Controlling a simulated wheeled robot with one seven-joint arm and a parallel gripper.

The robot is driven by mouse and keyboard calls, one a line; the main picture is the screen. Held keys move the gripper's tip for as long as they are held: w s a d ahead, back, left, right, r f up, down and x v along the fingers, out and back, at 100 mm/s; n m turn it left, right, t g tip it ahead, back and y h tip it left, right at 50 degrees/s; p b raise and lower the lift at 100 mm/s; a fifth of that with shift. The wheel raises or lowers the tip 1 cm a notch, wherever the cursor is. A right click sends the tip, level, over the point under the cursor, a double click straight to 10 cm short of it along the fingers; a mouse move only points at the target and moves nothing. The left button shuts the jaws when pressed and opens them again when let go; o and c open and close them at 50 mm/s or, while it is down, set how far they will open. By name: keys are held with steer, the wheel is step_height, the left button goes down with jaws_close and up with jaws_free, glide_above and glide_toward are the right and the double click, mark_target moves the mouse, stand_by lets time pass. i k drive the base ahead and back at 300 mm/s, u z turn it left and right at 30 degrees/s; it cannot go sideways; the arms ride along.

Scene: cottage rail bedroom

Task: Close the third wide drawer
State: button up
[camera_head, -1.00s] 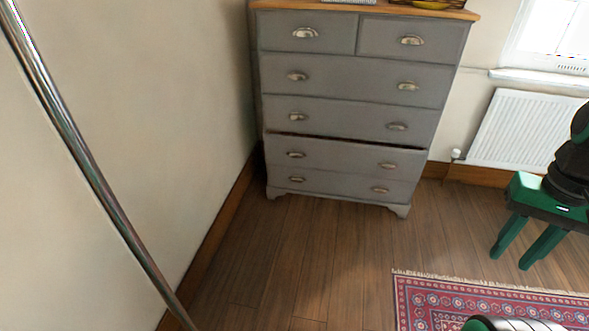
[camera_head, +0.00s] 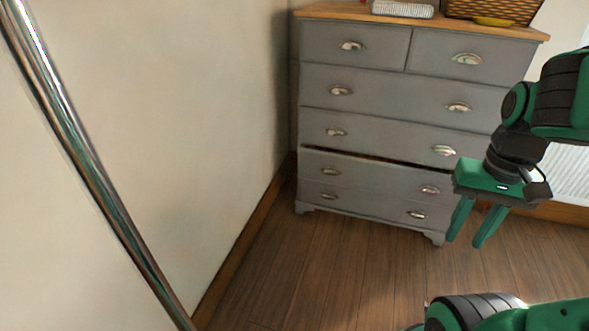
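The third wide drawer (camera_head: 375,182) of the grey chest of drawers (camera_head: 400,123) stands slightly pulled out. A dark gap shows along its top edge, and it has two metal cup handles, one at the left and one at the right (camera_head: 430,190). The other drawers look flush. My gripper (camera_head: 466,242) is green and black, with its two fingers apart and pointing down. It is open and empty. In the picture it overlaps the chest's lower right corner; it looks nearer to me than the drawer, and I see no contact.
A wicker basket (camera_head: 492,10), a yellow item (camera_head: 493,21) and a folded striped cloth (camera_head: 403,9) lie on the chest's top. A wall stands at the left. A shiny metal pole (camera_head: 95,165) crosses the left side. A white radiator (camera_head: 568,172) is at the right. Wooden floor (camera_head: 330,270) before the chest is clear.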

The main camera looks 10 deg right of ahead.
mark_target(407, 182)
steer(key=z, duration=0.05)
steer(key=i, duration=1.1)
steer(key=z, duration=0.35)
